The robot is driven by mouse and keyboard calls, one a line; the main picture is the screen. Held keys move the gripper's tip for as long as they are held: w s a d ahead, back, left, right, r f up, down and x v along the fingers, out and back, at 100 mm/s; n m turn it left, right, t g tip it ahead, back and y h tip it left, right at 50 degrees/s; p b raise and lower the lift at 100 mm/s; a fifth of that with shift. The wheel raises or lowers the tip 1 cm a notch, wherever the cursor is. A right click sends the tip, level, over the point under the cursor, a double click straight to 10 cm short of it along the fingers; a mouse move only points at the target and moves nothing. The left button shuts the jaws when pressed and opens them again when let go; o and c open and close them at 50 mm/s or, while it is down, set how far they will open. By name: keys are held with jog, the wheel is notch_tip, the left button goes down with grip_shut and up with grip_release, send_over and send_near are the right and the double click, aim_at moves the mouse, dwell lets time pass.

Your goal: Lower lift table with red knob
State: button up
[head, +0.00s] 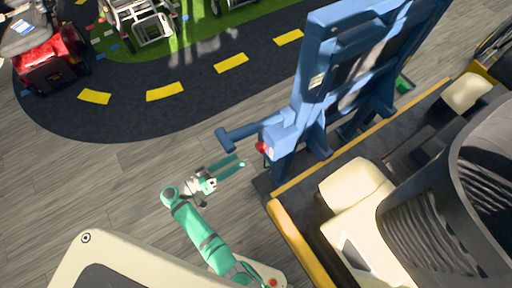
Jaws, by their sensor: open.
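The blue lift table (316,88) stands right of centre in the head view, with its frame raised and tilted. A small red knob (262,148) sits low on its left side, just below a blue handle-like arm (243,135). My gripper (238,168) is open and empty, just left of and slightly below the red knob. Its fingers point right toward the knob, and a small gap shows between them. The far side of the lift table is hidden.
A yellow-edged dark platform (290,218) with cream and black scooter parts fills the lower right. A red scooter (50,62) stands upper left, near a dark road mat (125,115) with yellow dashes. Grey wood floor (110,185) is clear left of my arm.

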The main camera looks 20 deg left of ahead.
aim_at(258, 149)
jog(key=x, duration=1)
jog(key=shift+d, duration=0.1)
jog(key=c, duration=1)
jog(key=shift+c, duration=0.2)
